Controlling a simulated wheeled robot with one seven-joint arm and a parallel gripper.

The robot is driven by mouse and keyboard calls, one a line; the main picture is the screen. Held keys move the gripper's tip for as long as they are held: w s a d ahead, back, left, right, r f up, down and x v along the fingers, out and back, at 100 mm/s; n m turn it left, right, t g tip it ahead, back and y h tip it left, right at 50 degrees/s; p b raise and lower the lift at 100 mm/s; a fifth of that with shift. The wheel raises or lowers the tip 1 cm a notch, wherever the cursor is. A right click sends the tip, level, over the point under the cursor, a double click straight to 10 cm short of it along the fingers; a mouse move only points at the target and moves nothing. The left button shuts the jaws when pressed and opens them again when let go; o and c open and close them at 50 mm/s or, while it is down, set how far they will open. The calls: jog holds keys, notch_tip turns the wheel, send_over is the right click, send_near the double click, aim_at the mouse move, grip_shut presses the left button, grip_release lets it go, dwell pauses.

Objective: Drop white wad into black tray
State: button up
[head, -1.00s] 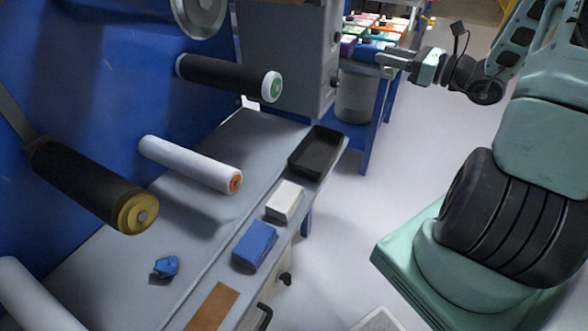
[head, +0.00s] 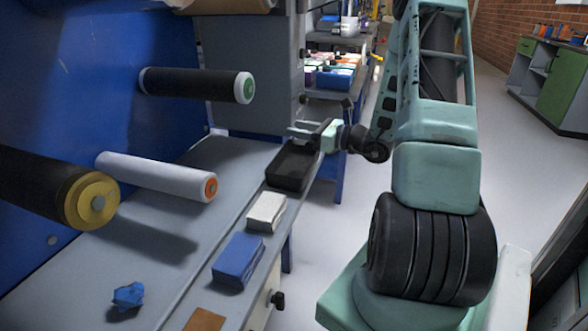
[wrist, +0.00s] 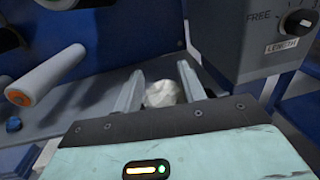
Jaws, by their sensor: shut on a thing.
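My gripper (head: 300,131) reaches in from the right near the far end of the grey bench, just above the black tray (head: 272,182) in the head view. In the wrist view the two fingers (wrist: 158,86) are shut on a crumpled white wad (wrist: 162,94), which sits between them. In the head view I cannot make out the wad. The black tray is a shallow open box on the bench's right edge, and my gripper partly overlaps its far end. I cannot make out the tray in the wrist view.
A white stack (head: 267,212) and a blue stack (head: 238,260) lie along the bench edge, nearer than the tray. A crumpled blue wad (head: 128,295) lies at the front. Rollers stick out from the blue panel at left. A grey control box (wrist: 255,40) stands close to the fingers.

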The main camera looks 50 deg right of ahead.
aim_at(301, 145)
jog(key=shift+f+b, duration=1.8)
jog(key=shift+f, duration=0.6)
jog(key=o, duration=1)
jog(key=shift+o, duration=0.2)
jog(key=p+v, duration=0.3)
jog(key=v, duration=1.4)
jog(key=shift+s+p, duration=0.25)
jog(key=shift+p, duration=0.1)
jog(key=shift+d+r, duration=0.1)
jog(key=shift+r, duration=0.05)
